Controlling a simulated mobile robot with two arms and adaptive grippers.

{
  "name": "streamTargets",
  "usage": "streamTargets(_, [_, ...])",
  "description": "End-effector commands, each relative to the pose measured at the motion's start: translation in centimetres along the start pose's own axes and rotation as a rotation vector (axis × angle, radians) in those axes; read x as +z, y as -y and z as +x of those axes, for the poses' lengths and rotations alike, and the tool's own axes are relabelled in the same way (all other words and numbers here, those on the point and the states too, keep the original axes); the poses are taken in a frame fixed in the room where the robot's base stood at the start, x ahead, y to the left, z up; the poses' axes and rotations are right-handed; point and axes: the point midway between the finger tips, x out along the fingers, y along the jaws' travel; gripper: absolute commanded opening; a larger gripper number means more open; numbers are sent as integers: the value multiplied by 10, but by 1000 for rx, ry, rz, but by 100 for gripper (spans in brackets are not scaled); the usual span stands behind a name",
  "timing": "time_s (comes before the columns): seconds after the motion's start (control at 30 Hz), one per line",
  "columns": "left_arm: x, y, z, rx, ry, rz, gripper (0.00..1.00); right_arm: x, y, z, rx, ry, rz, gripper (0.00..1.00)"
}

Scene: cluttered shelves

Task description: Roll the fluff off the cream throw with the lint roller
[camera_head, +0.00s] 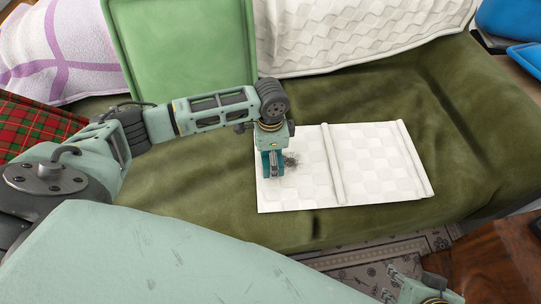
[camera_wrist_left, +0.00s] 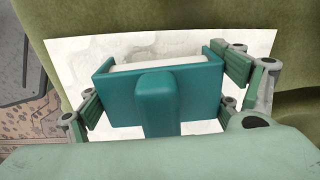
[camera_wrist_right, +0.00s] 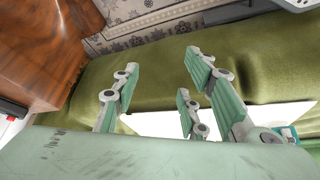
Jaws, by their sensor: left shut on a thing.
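The cream throw (camera_head: 377,165) lies flat on the olive green seat, with a quilted check pattern and a raised fold across it. A patch of grey fluff (camera_head: 291,161) shows on its left part. My left gripper (camera_head: 271,160) is over the throw's left part, just left of the fluff. It is shut on the teal lint roller (camera_wrist_left: 157,98), whose white roll shows in the left wrist view. Whether the roll touches the throw is hard to tell. My right gripper (camera_wrist_right: 160,85) is open and empty, low at the front right, in front of the seat.
A green tray-like panel (camera_head: 180,45) stands upright behind my left arm. A white textured cover (camera_head: 350,32) lies along the back. A red tartan cloth (camera_head: 35,125) is at left, blue items (camera_head: 510,20) at far right. Brown wooden furniture (camera_head: 500,262) is at front right.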

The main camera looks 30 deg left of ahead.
Motion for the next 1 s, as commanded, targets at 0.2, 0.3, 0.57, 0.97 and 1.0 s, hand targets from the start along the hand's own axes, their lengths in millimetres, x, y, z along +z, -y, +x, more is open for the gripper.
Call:
streamTargets(0.2, [0,0,2,0,0,0,56,-2,0,1,0,-11,0,40])
streamTargets(0.3, [0,0,3,0,0,0,56,-4,0,1,0,-16,0,40])
streamTargets(0.57, [0,0,5,0,0,0,56,-10,1,1,-1,-41,-1,40])
streamTargets(0.97, [0,0,8,0,-1,0,56,-17,2,2,-3,-67,-3,40])
streamTargets(1.0, [0,0,9,0,-1,0,56,-18,2,2,-3,-71,-3,40])
